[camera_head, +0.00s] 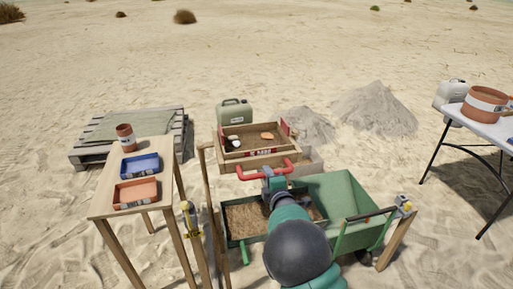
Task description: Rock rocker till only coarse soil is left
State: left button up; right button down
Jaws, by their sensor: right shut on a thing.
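The rocker is a wooden sieve box (222,147) at the centre, with brown soil (250,131) inside. A pale lump (235,142) and an orange piece (267,136) lie on that soil. A red bar handle (246,175) runs along the near side of the box. My right gripper (273,176) is shut on this handle near its middle; the fingertips are partly hidden by my wrist. My right arm comes up from the bottom and covers part of the area in front of the rocker. My left gripper is not in view.
A green-edged tray of soil (244,217) and a green wheelbarrow (336,196) stand close in front. A wooden table (106,196) at left holds a blue tray (140,165), an orange tray (135,193) and a pot (126,137). Sand piles (372,105) lie behind.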

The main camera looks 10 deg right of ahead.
jog(key=shift+s+f, duration=0.35)
jog(key=shift+s, duration=0.6)
jog(key=shift+s+f, duration=0.3)
jog(key=shift+s, duration=0.6)
jog(key=c, duration=1.7)
grip_release()
jog(key=shift+s, duration=0.1)
jog(key=shift+o, duration=2)
jog(key=shift+w, duration=0.3)
jog(key=s+r+p, duration=0.2)
jog(key=s, duration=0.6)
jog(key=shift+d+r, duration=0.15)
jog(key=shift+d, duration=0.1)
